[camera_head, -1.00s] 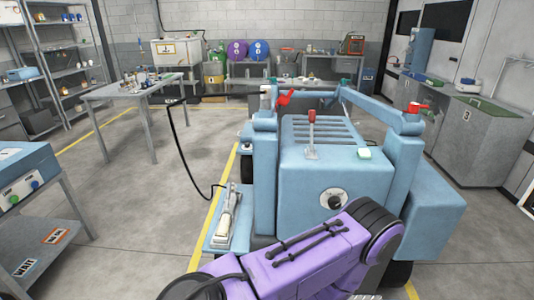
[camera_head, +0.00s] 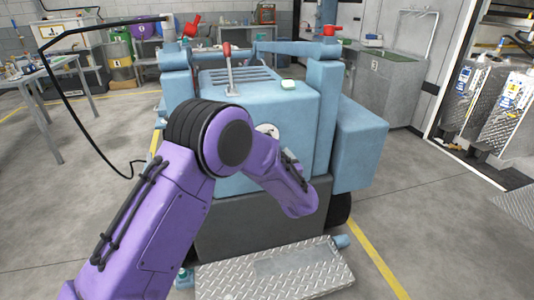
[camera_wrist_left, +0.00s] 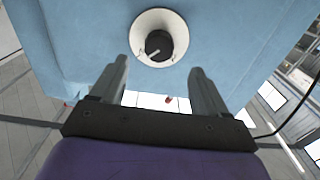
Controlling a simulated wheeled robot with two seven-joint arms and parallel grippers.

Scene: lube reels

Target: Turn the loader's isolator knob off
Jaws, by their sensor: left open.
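The isolator knob (camera_wrist_left: 159,45) is black with a pale pointer mark, set in a round white dial (camera_wrist_left: 173,24) on the blue face of the loader (camera_wrist_left: 80,30). My left gripper (camera_wrist_left: 160,65) is open and empty, with its two fingers on either side of the knob in the wrist picture. I cannot tell whether they touch the panel. The pointer mark slants towards the lower left in that view. In the head view the dial (camera_head: 268,130) shows only partly behind my purple left arm, on the loader's body (camera_head: 322,110). My right gripper is not in view.
Open floor (camera_head: 430,220) lies to the right, beyond a yellow line.

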